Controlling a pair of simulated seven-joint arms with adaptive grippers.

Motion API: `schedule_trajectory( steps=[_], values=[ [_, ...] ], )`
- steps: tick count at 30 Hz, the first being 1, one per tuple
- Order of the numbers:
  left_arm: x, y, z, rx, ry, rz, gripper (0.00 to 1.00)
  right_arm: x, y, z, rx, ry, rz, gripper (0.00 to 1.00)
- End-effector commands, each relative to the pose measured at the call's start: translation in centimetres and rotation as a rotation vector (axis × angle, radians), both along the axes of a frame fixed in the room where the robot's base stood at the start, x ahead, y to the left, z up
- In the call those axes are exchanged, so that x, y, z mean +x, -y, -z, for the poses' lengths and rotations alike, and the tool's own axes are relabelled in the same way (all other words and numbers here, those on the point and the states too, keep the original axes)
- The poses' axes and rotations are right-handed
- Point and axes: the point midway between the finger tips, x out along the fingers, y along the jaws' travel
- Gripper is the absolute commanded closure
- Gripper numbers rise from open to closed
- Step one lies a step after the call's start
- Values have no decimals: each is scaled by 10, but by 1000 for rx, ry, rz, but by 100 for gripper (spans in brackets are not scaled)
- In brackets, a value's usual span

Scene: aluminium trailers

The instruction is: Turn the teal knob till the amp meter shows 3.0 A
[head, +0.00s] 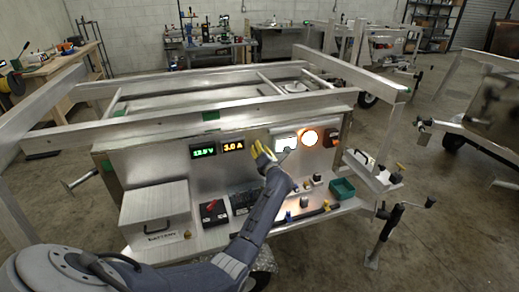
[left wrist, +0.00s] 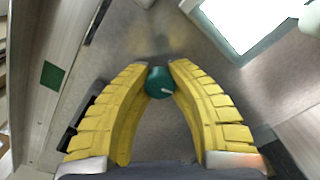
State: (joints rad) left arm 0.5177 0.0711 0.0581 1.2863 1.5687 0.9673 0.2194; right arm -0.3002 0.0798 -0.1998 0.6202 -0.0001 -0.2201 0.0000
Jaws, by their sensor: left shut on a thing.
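The amp meter (head: 233,145) on the upright metal panel reads 3.0 A in orange digits. My left gripper (head: 262,153) reaches to the panel just right of this meter and hides the knob in the head view. In the left wrist view, the teal knob (left wrist: 159,83) sits between the yellow fingertips of my left gripper (left wrist: 157,72). The fingers are shut on it, and a white pointer mark on the knob faces toward the lower right. My right gripper is not in view.
A green voltage display (head: 203,151) is left of the amp meter. Below, the shelf holds a battery box (head: 155,207), black units, small parts and a green bin (head: 342,188).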

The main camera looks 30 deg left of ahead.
Motion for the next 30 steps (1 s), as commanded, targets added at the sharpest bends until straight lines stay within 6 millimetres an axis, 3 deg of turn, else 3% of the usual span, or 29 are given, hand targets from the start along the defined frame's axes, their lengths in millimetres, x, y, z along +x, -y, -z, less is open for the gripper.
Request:
schedule_trajectory(
  steps=[14, 15, 23, 30],
  values=[
    [-3, -2, 7, 2, -19, -5, 100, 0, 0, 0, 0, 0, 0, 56],
    [-3, -2, 7, 2, -19, -5, 78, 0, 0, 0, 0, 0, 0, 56],
    [-1, -1, 3, 5, -14, -3, 48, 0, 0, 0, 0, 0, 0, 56],
    [-1, 0, 2, 7, -13, -1, 48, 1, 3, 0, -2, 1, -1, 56]
  ],
)
